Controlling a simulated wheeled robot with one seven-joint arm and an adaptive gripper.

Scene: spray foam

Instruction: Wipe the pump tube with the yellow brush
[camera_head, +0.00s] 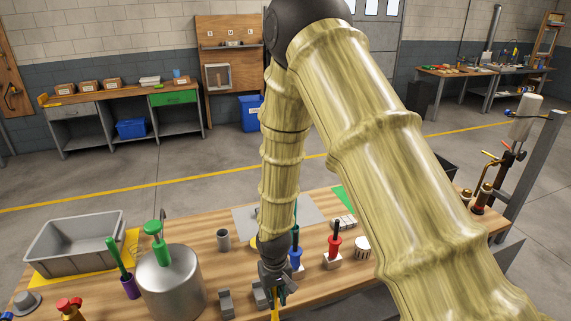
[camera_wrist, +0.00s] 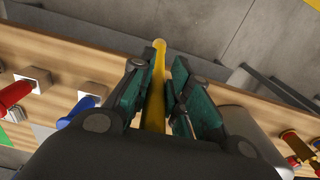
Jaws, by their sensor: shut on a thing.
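My gripper (camera_head: 274,285) is low over the near edge of the workbench, shut on the yellow brush (camera_head: 275,313). In the wrist view the yellow brush (camera_wrist: 158,85) is a slim yellow shaft between the two green-lined fingers (camera_wrist: 157,92), its rounded end pointing away; its bristles are not visible. A metal canister (camera_head: 172,285) with a green pump handle (camera_head: 155,240) stands to the left of my gripper; its side shows partly at right in the wrist view (camera_wrist: 258,128). I cannot tell which part is the pump tube.
Blue (camera_head: 296,262) and red (camera_head: 334,242) handled tools stand in holders right of my gripper. A purple holder with a green brush (camera_head: 118,258) stands left of the canister. Grey blocks (camera_head: 226,303) lie beside my gripper. A grey bin (camera_head: 75,245) is at the back left.

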